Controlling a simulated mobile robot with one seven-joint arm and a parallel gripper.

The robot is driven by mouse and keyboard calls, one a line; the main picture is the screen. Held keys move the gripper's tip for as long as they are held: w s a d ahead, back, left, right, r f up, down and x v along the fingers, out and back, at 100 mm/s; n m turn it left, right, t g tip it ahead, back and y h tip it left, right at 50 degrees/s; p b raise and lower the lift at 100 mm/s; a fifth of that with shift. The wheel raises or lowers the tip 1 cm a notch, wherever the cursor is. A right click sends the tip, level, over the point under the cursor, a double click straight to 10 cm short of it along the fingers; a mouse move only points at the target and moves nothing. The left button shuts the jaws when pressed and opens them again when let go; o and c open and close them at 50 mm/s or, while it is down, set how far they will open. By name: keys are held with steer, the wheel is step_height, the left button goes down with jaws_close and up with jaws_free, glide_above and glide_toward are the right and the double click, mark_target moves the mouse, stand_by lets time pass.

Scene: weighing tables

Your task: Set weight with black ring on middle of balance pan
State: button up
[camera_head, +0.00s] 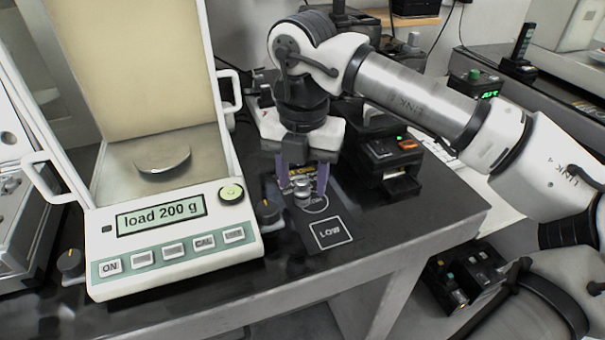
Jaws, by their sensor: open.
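A small metallic weight (302,187) stands upright on the dark mat (322,246), inside or close to a white printed circle. A black ring on it is too small to make out. My gripper (303,184) points down with its purple fingers on either side of the weight. It is open, and I cannot tell whether either finger touches the weight. The balance (178,240) stands to the left, its display reading "load 200 g". Its round metal pan (162,158) is empty inside the weighing chamber, which appears open toward me.
The balance's white side handles (229,90) stick out, one between the chamber and my gripper. A black device with an orange button (380,150) stands right of my gripper. The table's front edge (370,255) is close. Bare tabletop lies right of the mat.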

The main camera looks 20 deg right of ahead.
mark_target(303, 181)
step_height(303, 181, up, 12)
steer(key=p, duration=0.8)
steer(key=shift+s, duration=0.1)
